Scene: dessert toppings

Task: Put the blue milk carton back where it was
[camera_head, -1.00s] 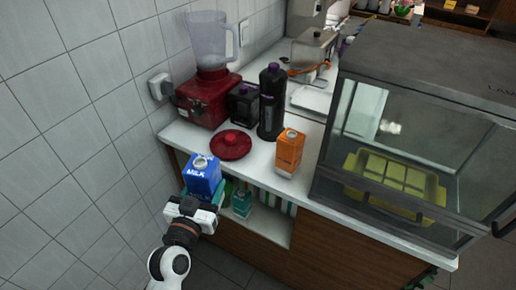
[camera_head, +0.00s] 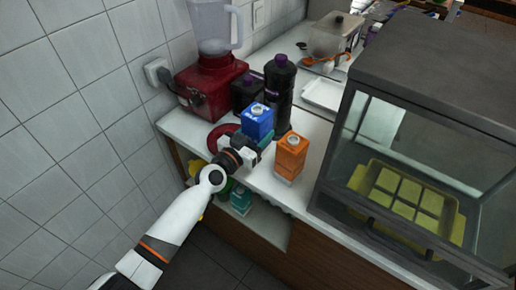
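The blue milk carton (camera_head: 258,122) is upright above the white counter, just left of the orange carton (camera_head: 291,156). My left gripper (camera_head: 259,143) reaches in from the left and has its fingers around the carton's lower part. I cannot tell whether the carton's base touches the counter. A red round lid (camera_head: 216,137) lies behind and left of the gripper, partly hidden by it. My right gripper is not in view.
A red blender (camera_head: 209,88) and a dark bottle (camera_head: 279,82) stand behind. A glass display case (camera_head: 400,150) with a yellow tray (camera_head: 447,218) is at the right. Bottles (camera_head: 241,200) stand on the shelf below. A strip of counter (camera_head: 268,184) in front is free.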

